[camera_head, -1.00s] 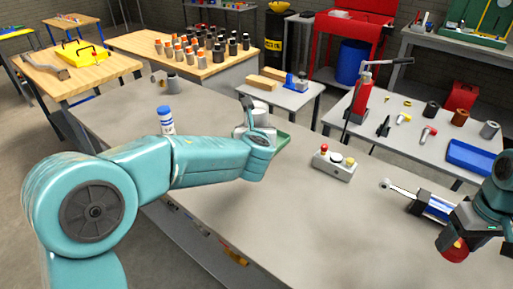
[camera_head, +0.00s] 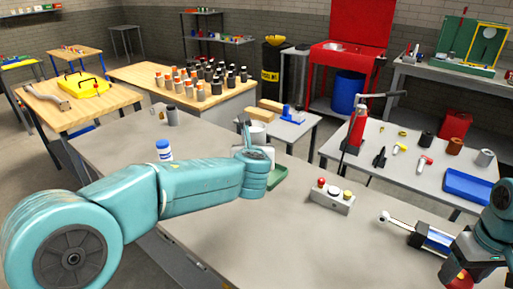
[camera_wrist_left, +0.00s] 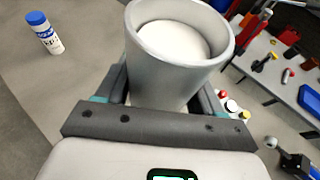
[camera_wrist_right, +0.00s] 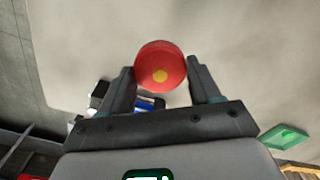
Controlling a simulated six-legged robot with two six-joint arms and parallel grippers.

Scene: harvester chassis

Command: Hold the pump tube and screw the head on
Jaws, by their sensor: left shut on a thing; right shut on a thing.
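My left gripper (camera_wrist_left: 160,105) is shut on a pale grey tube (camera_wrist_left: 135,60) with a wide open rim. A rounded white surface shows inside the tube. In the head view my left wrist mostly hides that gripper, and part of the tube (camera_head: 258,131) shows behind it over the bench. My right gripper (camera_wrist_right: 160,95) is shut on a round red piece (camera_wrist_right: 160,58) with a yellow centre. In the head view my right gripper (camera_head: 465,268) is at the lower right, and the red piece (camera_head: 460,280) is cut by the bottom edge. Tube and red piece are well apart.
A blue-and-silver cylinder with a rod (camera_head: 425,237) lies beside my right gripper. A button box (camera_head: 332,196) stands mid-bench, a green tray (camera_head: 277,178) behind my left wrist, and a blue-capped bottle (camera_head: 164,150) to the left. The front middle of the grey bench is clear.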

